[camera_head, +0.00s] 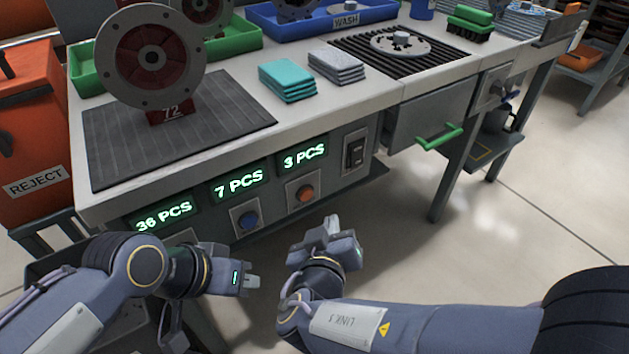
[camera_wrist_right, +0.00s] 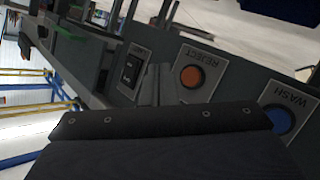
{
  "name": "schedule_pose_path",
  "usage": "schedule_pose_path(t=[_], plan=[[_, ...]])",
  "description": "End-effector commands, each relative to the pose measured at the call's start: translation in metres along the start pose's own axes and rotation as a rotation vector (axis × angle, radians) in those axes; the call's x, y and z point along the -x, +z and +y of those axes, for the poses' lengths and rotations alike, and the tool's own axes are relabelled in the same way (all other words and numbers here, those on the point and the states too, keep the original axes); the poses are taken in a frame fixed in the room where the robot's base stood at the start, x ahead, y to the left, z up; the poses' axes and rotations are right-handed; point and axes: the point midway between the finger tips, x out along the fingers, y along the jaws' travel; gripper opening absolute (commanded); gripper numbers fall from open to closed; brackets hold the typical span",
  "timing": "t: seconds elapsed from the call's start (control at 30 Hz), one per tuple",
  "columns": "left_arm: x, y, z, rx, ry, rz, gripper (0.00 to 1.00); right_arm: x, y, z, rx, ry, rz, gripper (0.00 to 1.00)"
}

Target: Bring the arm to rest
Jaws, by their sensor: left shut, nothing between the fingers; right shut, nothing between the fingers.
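My left gripper (camera_head: 252,282) is low in front of the bench, at the lower left of the head view. It is shut and empty. My right gripper (camera_head: 328,226) is shut and empty, to the right of the left one and a little higher in the picture, before the bench's front panel. In the right wrist view its fingers (camera_wrist_right: 157,85) point toward the panel with the orange REJECT button (camera_wrist_right: 191,76) and the blue WASH button (camera_wrist_right: 279,121). I cannot tell how far the fingertips are from the panel.
The bench (camera_head: 225,150) carries a round flanged part (camera_head: 115,72) on a stand marked 72, teal pads (camera_head: 287,80), grey pads (camera_head: 336,66) and a black grate (camera_head: 350,45). A green drawer handle (camera_head: 440,137) sticks out. An orange REJECT bin (camera_head: 30,130) stands left.

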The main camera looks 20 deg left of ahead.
Motion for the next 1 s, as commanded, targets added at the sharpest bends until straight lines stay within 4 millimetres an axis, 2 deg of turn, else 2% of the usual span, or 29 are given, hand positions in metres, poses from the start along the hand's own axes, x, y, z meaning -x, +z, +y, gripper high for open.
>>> schedule_pose_path(t=[0.17,0.27,0.37,0.47,0.5,0.6,0.7,0.83,1.0], plan=[[0.000,0.000,0.000,0.000,0.000,0.000,0.00,0.000,0.000,0.001,-0.001,0.002,-0.003,0.00],[0.000,0.000,0.000,0.000,0.000,0.000,0.00,-0.004,0.006,0.017,-0.016,0.026,-0.044,0.00],[0.000,0.000,0.000,0.000,0.000,0.000,0.00,-0.009,0.024,0.059,-0.055,0.082,-0.162,0.00],[0.000,0.000,0.000,0.000,0.000,0.000,0.00,-0.007,0.061,0.118,-0.121,0.142,-0.361,0.00],[0.000,0.000,0.000,0.000,0.000,0.000,0.00,-0.001,0.081,0.143,-0.156,0.157,-0.454,0.00],[0.000,0.000,0.000,0.000,0.000,0.000,0.00,0.026,0.130,0.193,-0.264,0.149,-0.684,0.00],[0.000,0.000,0.000,0.000,0.000,0.000,0.00,0.063,0.170,0.220,-0.393,0.082,-0.857,0.00],[0.000,0.000,0.000,0.000,0.000,0.000,0.00,0.110,0.198,0.232,-0.571,-0.045,-0.960,0.00],[0.000,0.000,0.000,0.000,0.000,0.000,0.00,0.147,0.203,0.230,-0.738,-0.173,-0.932,0.00]])
